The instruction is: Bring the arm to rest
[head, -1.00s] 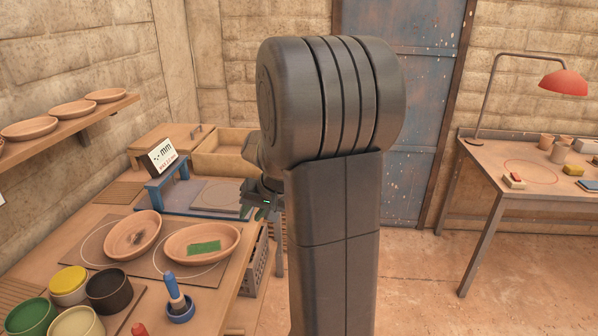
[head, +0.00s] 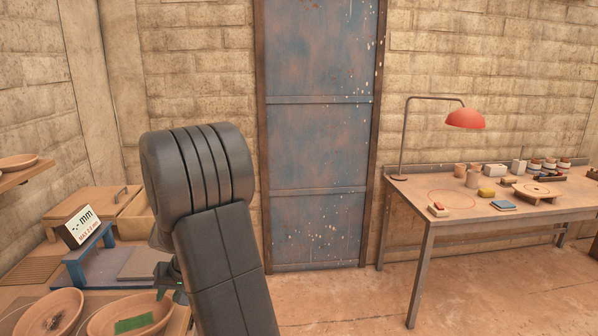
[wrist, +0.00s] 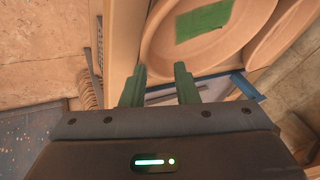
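My gripper shows in the wrist view (wrist: 160,88) with its two green fingers apart and nothing between them. It is above the edge of the left workbench, near a clay dish with a green patch (wrist: 205,25). In the head view my arm stands upright and tilted in front of the bench, and it hides most of the gripper; only a small part of the gripper (head: 168,278) shows beside the arm. The dish with the green patch (head: 108,322) is just below and left of it.
The left bench also holds a second clay dish (head: 48,314), a blue gauge stand with a display (head: 82,228) and a wooden box (head: 90,210). A worktable with a red lamp (head: 466,118) stands at right. Open floor (head: 345,305) lies between them, before a blue door (head: 318,140).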

